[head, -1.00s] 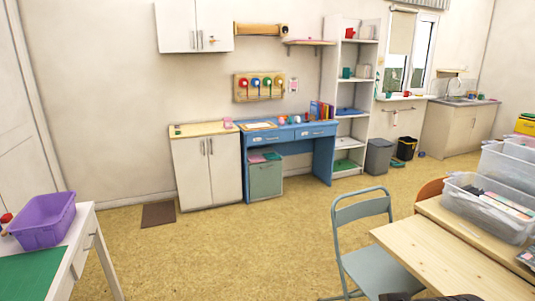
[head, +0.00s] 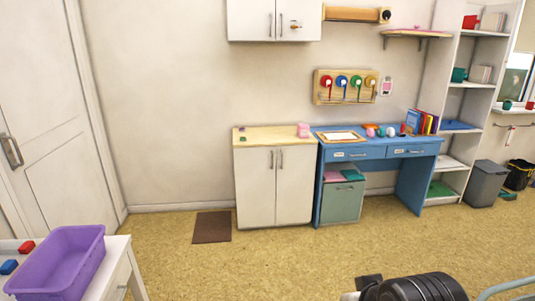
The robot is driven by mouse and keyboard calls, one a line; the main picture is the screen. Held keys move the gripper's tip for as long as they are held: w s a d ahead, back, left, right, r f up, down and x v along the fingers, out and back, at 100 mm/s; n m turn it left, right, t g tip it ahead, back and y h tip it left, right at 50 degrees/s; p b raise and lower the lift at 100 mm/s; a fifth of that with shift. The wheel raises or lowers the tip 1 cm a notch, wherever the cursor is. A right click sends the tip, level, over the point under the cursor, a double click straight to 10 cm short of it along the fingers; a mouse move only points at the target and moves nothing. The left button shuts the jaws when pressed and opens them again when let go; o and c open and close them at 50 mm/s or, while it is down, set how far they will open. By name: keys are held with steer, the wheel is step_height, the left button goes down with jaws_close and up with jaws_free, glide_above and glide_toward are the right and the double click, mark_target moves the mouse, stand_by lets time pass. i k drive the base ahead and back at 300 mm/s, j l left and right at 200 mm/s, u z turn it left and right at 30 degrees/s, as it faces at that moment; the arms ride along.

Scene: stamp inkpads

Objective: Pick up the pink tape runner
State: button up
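A pink block-like item (head: 304,130) sits at the right end of the top of the white cabinet. A small rounded pink item (head: 370,132) lies on the blue desk (head: 366,153), among other small things. Both are too small to tell which, if either, is the pink tape runner. A dark, rounded part of my arm shows at the bottom edge, right of centre. My gripper's fingers do not show.
The white cabinet (head: 257,187) stands against the wall beside the desk. A white table with a purple bin (head: 62,262) is at lower left. The floor (head: 270,265) ahead is clear. A chair edge shows at lower right.

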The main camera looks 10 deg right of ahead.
mark_target(370, 132)
steer(key=i+z, duration=0.2)
steer(key=i, duration=0.35)
steer(key=i+z, duration=0.2)
steer(key=i, duration=0.35)
steer(key=i+j+z, duration=0.2)
steer(key=i, duration=0.35)
steer(key=i+j+z, duration=0.2)
steer(key=i, duration=0.35)
steer(key=i+l, duration=0.35)
steer(key=i, duration=0.2)
steer(key=i+l, duration=0.3)
steer(key=i, duration=0.25)
steer(key=i+l, duration=0.35)
steer(key=i, duration=0.2)
steer(key=i+l, duration=0.3)
steer(key=i, duration=0.3)
steer(key=i+l+u, duration=0.4)
steer(key=l+u, duration=0.2)
steer(key=i+l+u, duration=0.25)
steer(key=l, duration=0.15)
steer(key=l+u, duration=0.6)
steer(key=l, duration=0.25)
steer(key=i, duration=0.05)
